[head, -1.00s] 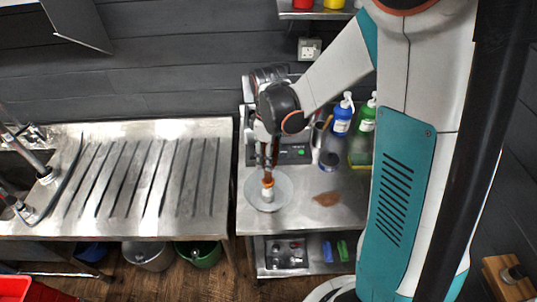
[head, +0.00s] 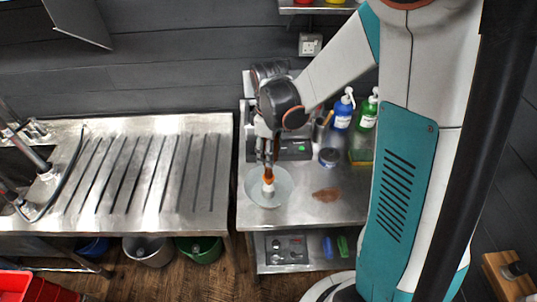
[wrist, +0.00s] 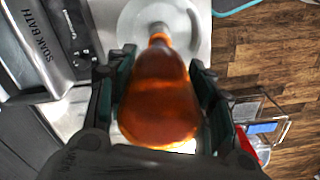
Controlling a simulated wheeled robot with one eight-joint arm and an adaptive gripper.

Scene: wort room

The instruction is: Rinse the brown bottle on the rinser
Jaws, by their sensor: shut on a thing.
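The brown bottle (wrist: 160,95) is amber and see-through, held between the two fingers of my gripper (wrist: 162,100). Its neck points away from the wrist camera, toward the rinser. In the head view the bottle (head: 268,176) is mostly hidden by my gripper (head: 267,155); it hangs upside down. The rinser (head: 283,188) is a pale round bowl with a white centre piece, on the steel table. The bottle's mouth is at or just above that centre; I cannot tell if they touch. The rinser bowl (wrist: 135,40) also shows in the wrist view.
A grey machine marked SOAK BATH (wrist: 40,45) stands behind the rinser. Blue (head: 343,112) and green (head: 368,112) pump bottles stand at the back right. A brown patch (head: 326,195) lies right of the rinser. The ribbed drainboard (head: 140,180) at left is clear.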

